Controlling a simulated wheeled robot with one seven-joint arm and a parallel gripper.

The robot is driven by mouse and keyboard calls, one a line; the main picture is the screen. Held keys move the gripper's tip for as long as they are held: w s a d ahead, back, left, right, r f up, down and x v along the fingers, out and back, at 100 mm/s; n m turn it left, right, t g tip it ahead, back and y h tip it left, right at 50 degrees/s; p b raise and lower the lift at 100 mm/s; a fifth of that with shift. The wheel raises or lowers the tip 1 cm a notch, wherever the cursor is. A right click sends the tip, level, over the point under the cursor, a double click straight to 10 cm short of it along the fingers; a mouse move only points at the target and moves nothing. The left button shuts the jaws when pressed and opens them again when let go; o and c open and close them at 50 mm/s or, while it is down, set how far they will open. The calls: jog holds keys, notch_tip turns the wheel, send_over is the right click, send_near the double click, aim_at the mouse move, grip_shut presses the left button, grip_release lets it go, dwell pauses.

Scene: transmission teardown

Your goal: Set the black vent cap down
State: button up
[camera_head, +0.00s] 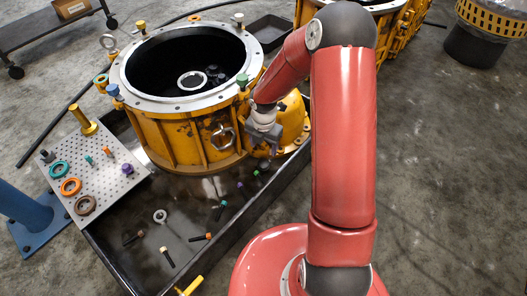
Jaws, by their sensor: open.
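My gripper (264,140) is at the right front side of the yellow transmission housing (185,140), pointing down over the black drip tray (95,237). It is open, and its fingers are small and partly dark here. I cannot single out the black vent cap for certain. A small dark piece (264,164) lies just below my gripper, apart from or touching the fingers, I cannot tell which. Another small black piece (47,156) sits on the far left corner of the perforated plate (125,178).
The tray holds several dark bolts with coloured ends and an eye bolt (160,216). The plate carries a teal ring (62,169), an orange ring (70,187), a brown ring (85,205) and a brass pin (83,120). A blue post (25,208) stands at left.

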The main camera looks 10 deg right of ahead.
jog(key=s+d+r+m+t+h, duration=0.1)
jog(key=s+r+m, duration=0.2)
jog(key=r+m, duration=0.5)
jog(key=s+d+r+m+t+h, duration=0.1)
jog(key=s+r+m, duration=0.25)
jog(key=r, duration=0.85)
jog(key=s+r+m+t+y, duration=0.1)
jog(key=s+r+m, duration=0.5)
jog(key=s+m, duration=0.2)
jog(key=s+r+m+t+y, duration=0.1)
jog(key=s+r+m+t, duration=0.1)
jog(key=s+r+m, duration=0.4)
jog(key=shift+s+a+m+t, duration=0.4)
jog(key=shift+s+m, duration=0.55)
jog(key=shift+s, duration=0.7)
